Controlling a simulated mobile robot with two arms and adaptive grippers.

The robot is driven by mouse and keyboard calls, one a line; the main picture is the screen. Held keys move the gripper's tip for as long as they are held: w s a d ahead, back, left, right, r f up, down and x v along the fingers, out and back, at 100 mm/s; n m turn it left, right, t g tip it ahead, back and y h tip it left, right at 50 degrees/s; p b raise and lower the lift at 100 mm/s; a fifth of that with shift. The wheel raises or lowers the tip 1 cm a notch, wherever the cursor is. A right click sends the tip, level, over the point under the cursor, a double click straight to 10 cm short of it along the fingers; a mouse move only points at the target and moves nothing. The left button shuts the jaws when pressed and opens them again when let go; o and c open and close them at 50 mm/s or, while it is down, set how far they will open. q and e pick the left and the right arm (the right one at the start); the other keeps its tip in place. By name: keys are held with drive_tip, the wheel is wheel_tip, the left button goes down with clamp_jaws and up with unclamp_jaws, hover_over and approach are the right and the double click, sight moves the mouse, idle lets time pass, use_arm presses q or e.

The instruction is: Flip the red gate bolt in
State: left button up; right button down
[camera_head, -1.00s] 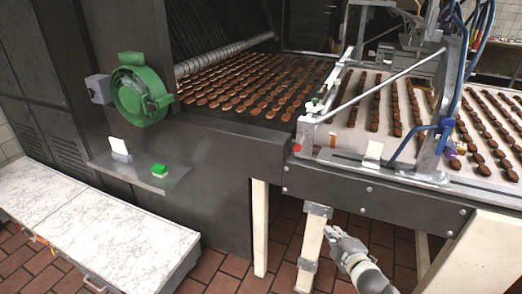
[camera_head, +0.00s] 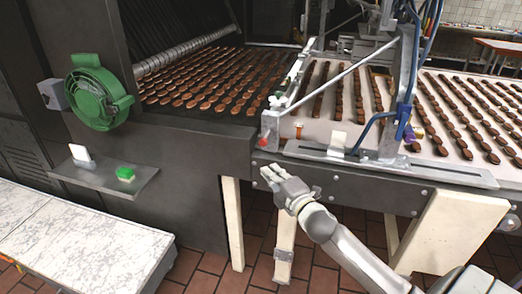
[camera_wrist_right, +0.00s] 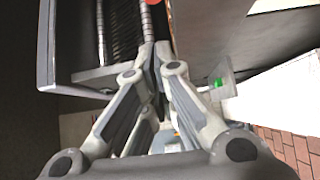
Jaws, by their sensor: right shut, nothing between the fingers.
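The red gate bolt (camera_head: 265,141) shows as a small red spot at the left end of the metal gate frame (camera_head: 330,152), by the conveyor's front edge. In the right wrist view a red round end (camera_wrist_right: 152,2) shows at the top edge, beyond the fingertips. My right gripper (camera_head: 268,174) is just below the bolt in the head view, in front of the conveyor's dark side rail. It is shut and empty, with its fingertips together (camera_wrist_right: 153,62) in the wrist view. I see no contact with the bolt. My left gripper is not in view.
Rows of chocolate biscuits (camera_head: 190,97) lie on the conveyor. A green round housing (camera_head: 98,95) and a small shelf with a green button (camera_head: 125,173) are on the left. A white-topped cabinet (camera_head: 75,240) stands front left. Blue hoses (camera_head: 404,105) hang at the right.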

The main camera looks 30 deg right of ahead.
drive_tip(key=w+d+p, duration=0.2)
drive_tip(key=w+d, duration=0.1)
drive_tip(key=w, duration=0.8)
drive_tip(key=shift+d, duration=0.3)
drive_tip(key=shift+w+d, duration=0.1)
